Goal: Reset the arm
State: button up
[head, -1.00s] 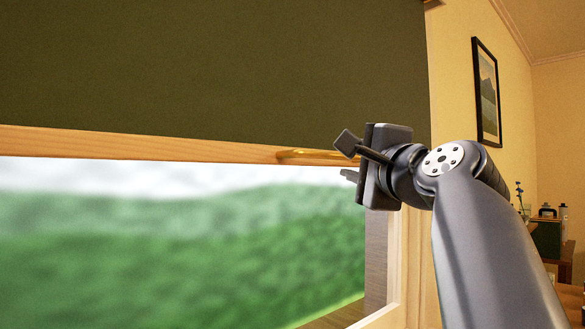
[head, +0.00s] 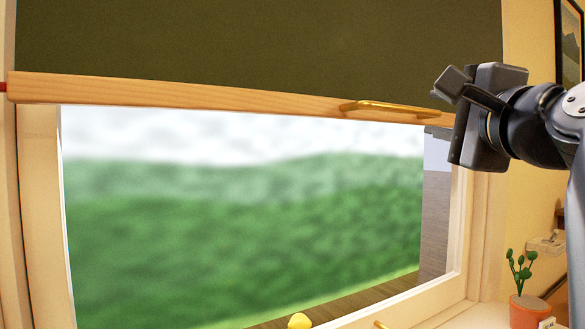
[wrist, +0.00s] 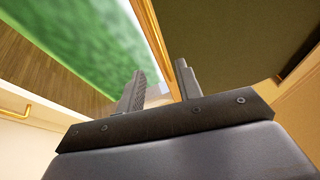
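My gripper (head: 446,98) is at the right in the head view, by the right end of the gold handle (head: 385,108) on the blind's wooden bottom bar (head: 200,95). Only one finger shows clearly there. In the wrist view both fingers of my gripper (wrist: 160,84) stand apart, with a gap between them. The bar's wooden edge (wrist: 152,32) runs behind that gap. I see nothing held; whether a finger touches the handle or bar cannot be told. The dark green blind (head: 260,40) hangs partway down over the window (head: 250,210).
A potted cactus (head: 528,308) stands at the lower right. A small yellow object (head: 299,321) shows at the bottom edge. A framed picture (head: 570,45) hangs on the right wall. A second gold handle (wrist: 14,106) shows at the left in the wrist view.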

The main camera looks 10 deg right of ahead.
aim_at(408, 108)
jog(key=w+p, duration=0.1)
jog(key=w, duration=0.2)
jog(key=w+r+p, duration=0.1)
jog(key=w+p, duration=0.1)
jog(key=w, duration=0.2)
jog(key=w+r+p, duration=0.1)
jog(key=w, duration=0.2)
jog(key=shift+w+d+r+p, duration=0.1)
jog(key=shift+w+d+p, duration=0.15)
jog(key=shift+p, duration=0.05)
